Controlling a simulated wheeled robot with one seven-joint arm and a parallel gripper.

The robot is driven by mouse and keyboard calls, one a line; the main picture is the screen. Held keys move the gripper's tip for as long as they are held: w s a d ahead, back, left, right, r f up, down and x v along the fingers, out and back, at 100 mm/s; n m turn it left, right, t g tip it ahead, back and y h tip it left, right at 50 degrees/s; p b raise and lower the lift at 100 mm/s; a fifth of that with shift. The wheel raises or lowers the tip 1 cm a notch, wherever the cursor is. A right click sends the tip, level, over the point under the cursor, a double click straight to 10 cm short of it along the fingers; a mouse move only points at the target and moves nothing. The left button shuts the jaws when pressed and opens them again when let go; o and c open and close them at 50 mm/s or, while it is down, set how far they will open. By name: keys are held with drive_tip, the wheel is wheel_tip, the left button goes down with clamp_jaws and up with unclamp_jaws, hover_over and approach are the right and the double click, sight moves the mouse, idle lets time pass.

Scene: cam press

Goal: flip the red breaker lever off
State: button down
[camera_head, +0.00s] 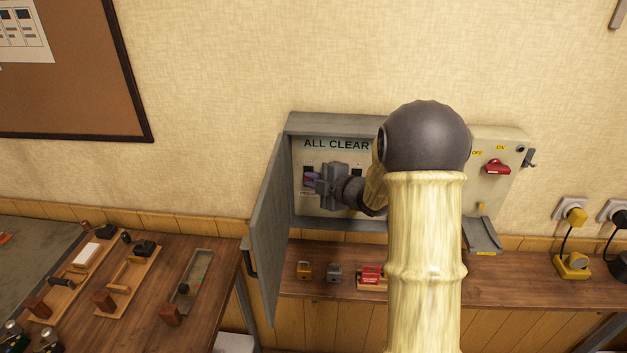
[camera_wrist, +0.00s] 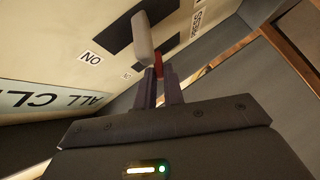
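A grey cabinet (camera_head: 343,122) marked ALL CLEAR stands open on the wall. My gripper (camera_head: 312,181) reaches into its left part. In the wrist view, my two fingers (camera_wrist: 160,77) have a narrow gap between them. A small red piece (camera_wrist: 158,61) shows at their tips, partly hidden; whether they touch or grip it is unclear. A pale grey lever (camera_wrist: 143,36) sticks out of a dark slot just beyond, near an ON label. A red handle (camera_head: 497,167) with OFF and ON labels sits on the box to the right. I cannot tell which red part is the breaker lever.
The cabinet door (camera_head: 270,235) hangs open to the left of my gripper. My arm hides the cabinet's right side. Below, the wooden bench (camera_head: 325,290) holds small blocks and a red item (camera_head: 371,275). Plugs and sockets (camera_head: 574,215) are at the right.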

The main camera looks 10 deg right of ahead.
drive_tip(key=shift+f+b, duration=0.35)
drive_tip(key=shift+b, duration=0.8)
wheel_tip(320, 180, down, 3)
drive_tip(key=n+t+y+b, duration=0.1)
drive_tip(key=n+t+b, duration=0.1)
drive_tip(key=b, duration=1.4)
drive_tip(key=n+t+y+b, duration=0.1)
drive_tip(key=n+t+b, duration=0.2)
drive_tip(key=b, duration=1.4)
drive_tip(key=shift+f+n+t+y, duration=0.2)
drive_tip(key=shift+n+t+y, duration=0.15)
drive_tip(key=shift+n, duration=0.25)
drive_tip(key=shift+n+y+b, duration=0.35)
drive_tip(key=shift+n+b, duration=0.05)
drive_tip(key=shift+b, duration=0.6)
drive_tip(key=shift+r+b, duration=0.2)
drive_tip(key=shift+b, duration=0.15)
drive_tip(key=c, duration=1.5)
unclamp_jaws()
